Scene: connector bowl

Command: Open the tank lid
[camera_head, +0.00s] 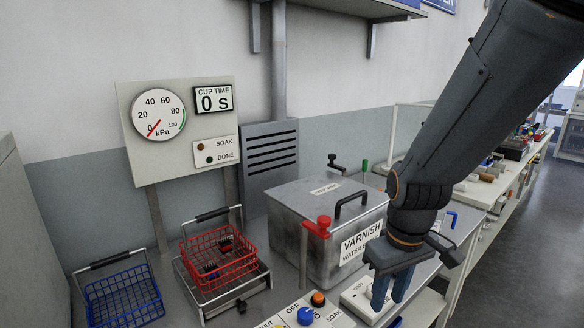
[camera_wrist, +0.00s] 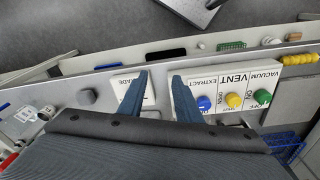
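The grey metal tank (camera_head: 325,258), marked VARNISH, stands on the bench in the head view. Its lid (camera_head: 318,198) lies flat on top and looks closed. A black arched handle (camera_head: 351,201) rises from the lid near the front right. The tank is not clearly seen there.
A red wire basket (camera_head: 218,262) stands on a stand left of the tank, and a blue basket (camera_head: 124,300) is farther left. A control panel (camera_head: 305,312) with knobs lies in front. A gauge board (camera_head: 182,130) stands behind. Space above the lid is clear.

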